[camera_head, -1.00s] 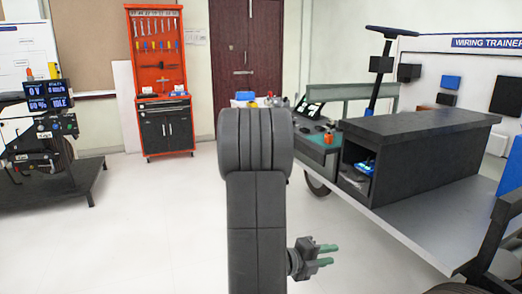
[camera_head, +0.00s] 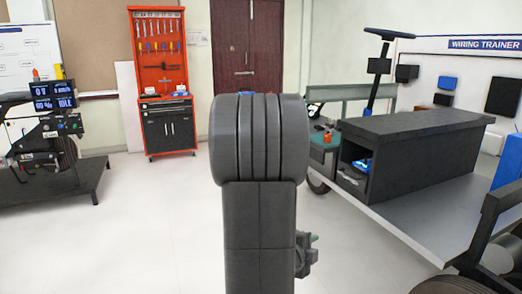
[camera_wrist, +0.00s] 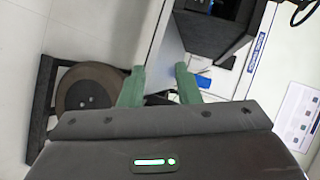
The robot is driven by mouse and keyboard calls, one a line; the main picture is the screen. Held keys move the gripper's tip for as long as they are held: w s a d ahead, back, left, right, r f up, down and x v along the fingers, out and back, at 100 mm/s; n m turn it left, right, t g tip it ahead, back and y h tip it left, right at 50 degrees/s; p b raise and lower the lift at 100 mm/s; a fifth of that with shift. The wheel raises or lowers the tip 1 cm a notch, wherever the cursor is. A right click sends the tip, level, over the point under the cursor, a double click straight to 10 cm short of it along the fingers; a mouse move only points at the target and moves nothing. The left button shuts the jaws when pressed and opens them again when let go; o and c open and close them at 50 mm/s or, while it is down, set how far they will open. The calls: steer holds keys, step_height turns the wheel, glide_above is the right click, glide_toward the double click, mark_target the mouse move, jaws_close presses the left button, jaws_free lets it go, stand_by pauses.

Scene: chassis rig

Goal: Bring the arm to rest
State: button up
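My arm rises in the middle of the head view, with its thick rounded joint at the top. My gripper (camera_head: 313,240) sticks out a little to the right of the arm and is mostly hidden behind it. In the wrist view, my gripper (camera_wrist: 160,84) shows two green fingers standing apart with a gap between them. Nothing is held between the fingers. Floor, a wheel and the chassis lie beyond them.
The chassis rig with its dark box (camera_head: 410,140) and grey deck (camera_head: 425,215) stands on the right. A wheel (camera_wrist: 85,90) shows in the wrist view. A red tool cabinet (camera_head: 160,80) stands at the back. A test stand (camera_head: 45,150) is at left.

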steer(key=shift+s+a+r+n+y+p, duration=0.15)
steer(key=shift+s+a+n+y, duration=0.15)
steer(key=shift+a+n+y, duration=0.6)
steer(key=shift+s+a+n+y+p, duration=0.1)
steer(key=shift+s+a+n+y, duration=0.4)
steer(key=shift+n, duration=0.75)
steer(key=shift+s+a+r+n+y+p, duration=0.1)
steer(key=shift+s+a+n+y+p, duration=0.05)
steer(key=shift+a+n+y, duration=0.75)
steer(key=shift+d, duration=0.15)
steer(key=shift+r+t, duration=0.1)
steer(key=shift+t, duration=0.2)
